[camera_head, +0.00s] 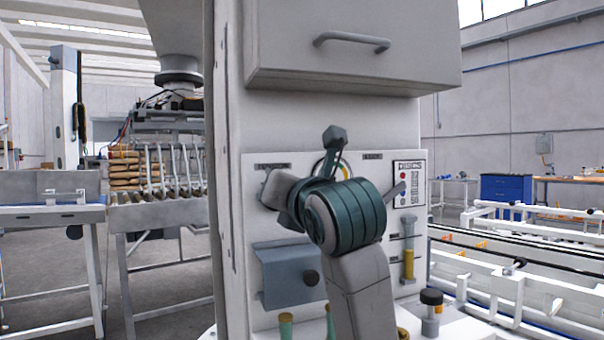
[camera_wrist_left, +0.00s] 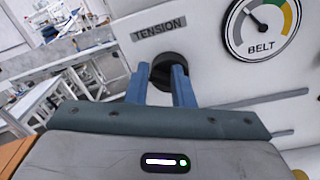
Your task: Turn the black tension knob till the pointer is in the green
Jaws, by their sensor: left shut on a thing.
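In the left wrist view, the black tension knob (camera_wrist_left: 170,66) sits on the white panel just below the TENSION label (camera_wrist_left: 158,29). The two blue fingers of my left gripper (camera_wrist_left: 163,76) are shut on it, one on each side, hiding part of it. The round BELT gauge (camera_wrist_left: 240,35) is to the right, cut off by the top edge. Its dark pointer (camera_wrist_left: 251,14) points up and left, away from the green part of the band on the right. In the head view my left arm hides the knob and most of the gauge. My right gripper is not in view.
A cabinet with a handle (camera_head: 352,40) overhangs above. A black-topped post (camera_head: 431,312) stands at lower right.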

